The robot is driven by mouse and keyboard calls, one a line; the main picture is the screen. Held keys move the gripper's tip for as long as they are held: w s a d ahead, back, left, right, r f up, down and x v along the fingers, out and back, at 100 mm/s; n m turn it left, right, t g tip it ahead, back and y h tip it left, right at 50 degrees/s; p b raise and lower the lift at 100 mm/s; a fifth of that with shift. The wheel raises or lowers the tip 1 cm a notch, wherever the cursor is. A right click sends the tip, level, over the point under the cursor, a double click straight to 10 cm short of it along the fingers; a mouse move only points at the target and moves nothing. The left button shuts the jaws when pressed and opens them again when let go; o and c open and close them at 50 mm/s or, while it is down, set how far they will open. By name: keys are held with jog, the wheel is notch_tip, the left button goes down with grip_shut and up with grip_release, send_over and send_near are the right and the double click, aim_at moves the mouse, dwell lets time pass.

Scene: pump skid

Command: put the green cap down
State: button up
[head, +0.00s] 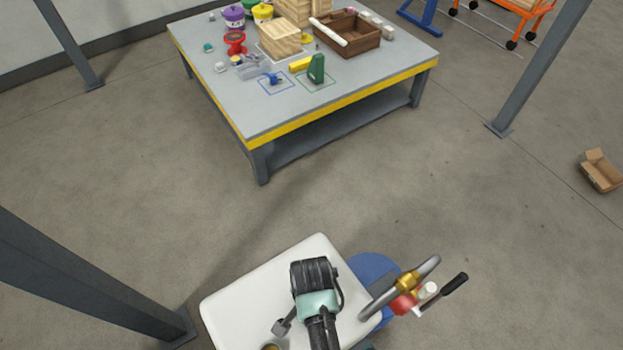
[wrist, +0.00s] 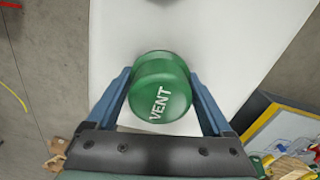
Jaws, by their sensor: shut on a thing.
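In the wrist view, the green cap (wrist: 161,86), marked VENT in white letters, sits between the two blue fingers of my gripper (wrist: 161,92). The fingers are shut on its sides. Behind the cap is a pale surface that looks like my own white top. I cannot make out the cap or the fingers in the head view. On the grey table (head: 260,116) in the head view, a green upright piece (head: 316,68) stands at a green outlined square, and a small blue piece (head: 273,78) is in a blue outlined square.
The table's back holds a brown wooden tray (head: 347,42), wooden blocks (head: 280,39), a red spool (head: 235,42) and tubs (head: 262,13). Grey posts (head: 540,65) stand around. An open cardboard box (head: 600,172) lies at right. The floor between me and the table is clear.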

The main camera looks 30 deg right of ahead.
jog(key=shift+f, duration=0.2)
jog(key=o, duration=1.3)
